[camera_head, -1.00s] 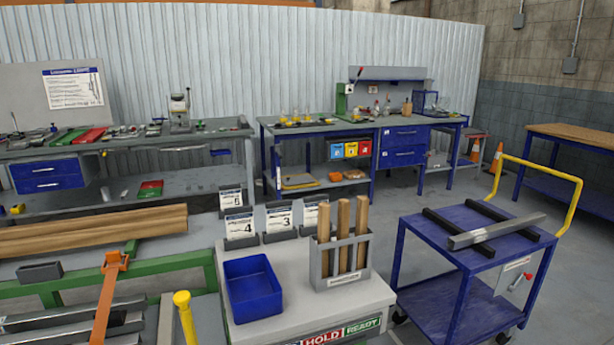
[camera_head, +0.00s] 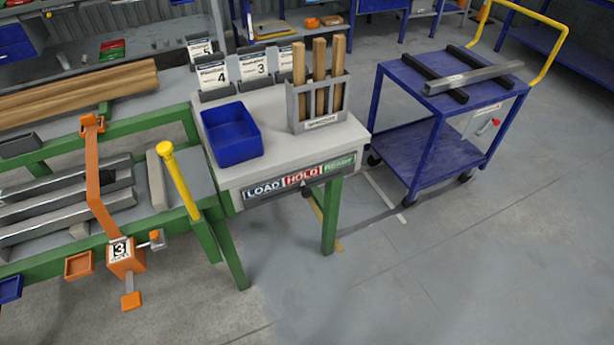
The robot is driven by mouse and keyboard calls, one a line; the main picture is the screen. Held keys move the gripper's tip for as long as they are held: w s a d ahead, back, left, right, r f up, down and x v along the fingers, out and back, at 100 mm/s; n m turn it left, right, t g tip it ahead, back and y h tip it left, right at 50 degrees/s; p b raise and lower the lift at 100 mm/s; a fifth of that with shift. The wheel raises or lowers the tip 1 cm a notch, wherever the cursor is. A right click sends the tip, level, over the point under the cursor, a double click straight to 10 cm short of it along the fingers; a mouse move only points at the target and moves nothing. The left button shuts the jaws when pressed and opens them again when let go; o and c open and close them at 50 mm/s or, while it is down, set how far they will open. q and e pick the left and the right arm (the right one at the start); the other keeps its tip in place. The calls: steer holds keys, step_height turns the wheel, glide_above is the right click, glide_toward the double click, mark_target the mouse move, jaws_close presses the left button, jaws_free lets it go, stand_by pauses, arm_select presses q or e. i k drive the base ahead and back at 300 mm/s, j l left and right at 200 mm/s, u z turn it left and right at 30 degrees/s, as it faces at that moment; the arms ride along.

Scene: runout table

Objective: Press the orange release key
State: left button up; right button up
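An orange block with a "3" label (camera_head: 122,262) sits at the front of the green-framed runout table (camera_head: 60,157), below a long orange bent arm (camera_head: 95,190). An orange tab (camera_head: 131,301) hangs under the block on a short grey stem. A grey lever with an orange part (camera_head: 156,239) sticks out at the block's right side. An open orange square piece (camera_head: 79,265) is on the frame to the left. I cannot tell for certain which orange part is the release key. Neither of my grippers is in view.
A white-topped stand holds a blue bin (camera_head: 232,140), a grey rack of wooden rods (camera_head: 318,105) and a LOAD/HOLD/READY strip (camera_head: 300,178). A yellow-capped post (camera_head: 178,180) rises right of the orange arm. A blue cart (camera_head: 425,130) stands right. The front floor is clear.

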mark_target(155, 235)
steer(key=u, duration=1.1)
